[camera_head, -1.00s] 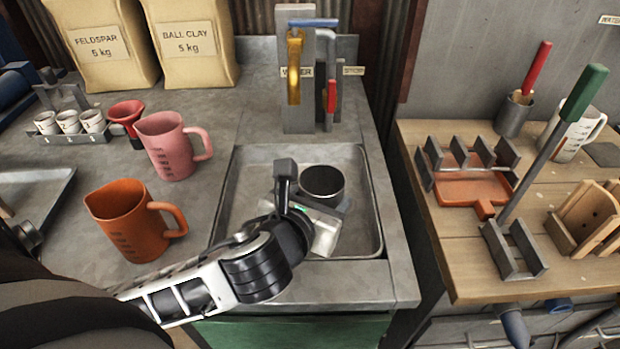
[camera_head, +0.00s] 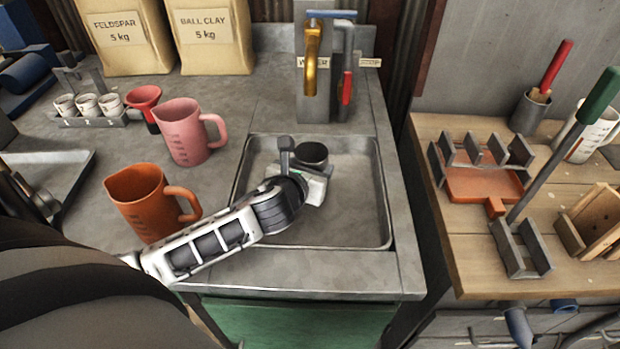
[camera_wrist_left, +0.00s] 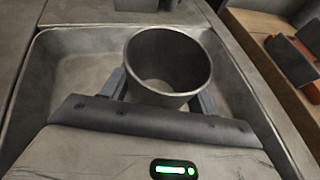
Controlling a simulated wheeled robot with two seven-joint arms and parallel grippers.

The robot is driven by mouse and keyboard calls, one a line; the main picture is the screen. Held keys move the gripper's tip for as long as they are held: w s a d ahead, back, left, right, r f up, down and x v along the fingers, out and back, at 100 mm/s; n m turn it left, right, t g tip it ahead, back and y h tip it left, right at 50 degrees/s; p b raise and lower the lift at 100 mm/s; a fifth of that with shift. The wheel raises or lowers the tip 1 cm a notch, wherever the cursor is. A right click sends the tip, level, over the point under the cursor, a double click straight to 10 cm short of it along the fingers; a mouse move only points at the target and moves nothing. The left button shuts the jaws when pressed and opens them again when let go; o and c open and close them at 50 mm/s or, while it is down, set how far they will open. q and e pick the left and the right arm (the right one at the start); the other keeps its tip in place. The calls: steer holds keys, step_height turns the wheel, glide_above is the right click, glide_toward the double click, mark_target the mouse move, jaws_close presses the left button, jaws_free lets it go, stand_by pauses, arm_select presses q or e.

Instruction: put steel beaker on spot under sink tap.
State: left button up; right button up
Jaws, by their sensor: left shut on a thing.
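The steel beaker (camera_head: 311,153) is a round, open-topped grey cup over the sink basin (camera_head: 345,215). It also shows upright in the left wrist view (camera_wrist_left: 168,68), between the two fingers. My left gripper (camera_head: 314,172) is shut on it, with its body hiding the beaker's lower part in the head view. Whether the beaker touches the basin floor cannot be told. The sink tap (camera_head: 311,60) has a yellow spout and stands behind the basin, beyond the beaker. The spot under the tap cannot be made out. My right gripper is not in view.
A red-handled lever (camera_head: 346,85) stands beside the tap. An orange jug (camera_head: 140,205) and a pink jug (camera_head: 182,135) stand on the counter left of the basin. A wooden bench (camera_head: 465,240) with racks is at the right. The basin's front and right are clear.

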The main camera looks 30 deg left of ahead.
arm_select(q)
steer(key=shift+w+a+f, duration=0.15)
steer(key=shift+f, duration=1.65)
steer(key=shift+b, duration=0.3)
steer(key=shift+f, duration=0.2)
steer(key=o, duration=1.1)
steer(key=shift+o, duration=0.2)
steer(key=shift+r, duration=0.1)
steer(key=shift+r, duration=0.15)
steer(key=v, duration=1.2)
steer(key=shift+p, duration=0.35)
